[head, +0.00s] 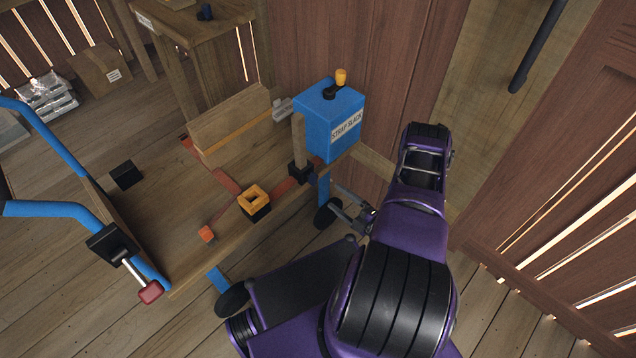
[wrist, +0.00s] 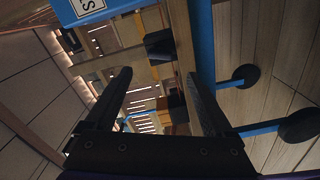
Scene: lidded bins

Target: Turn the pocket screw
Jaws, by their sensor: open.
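No part is marked as the pocket screw, and I cannot tell which it is. A metal rod with a red knob (head: 150,291) sticks out of a black block (head: 108,243) at the cart's left end. An orange square socket (head: 253,198) sits on the cart's front edge. A wooden post (head: 299,138) stands in a black holder (head: 300,172) beside the blue box. My gripper (head: 340,204) is beside the cart's right end, below the blue box. In the wrist view my gripper (wrist: 158,74) is open and empty, with the cart's edge beyond its fingers.
The blue box labelled STRAP SLACK (head: 318,118) has a yellow knob (head: 341,77) on top. A wooden board (head: 230,122) stands on the cart bed (head: 155,220). Blue handles (head: 45,208) rise at left. A wheel (wrist: 245,76) is near my right finger. A wall stands behind.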

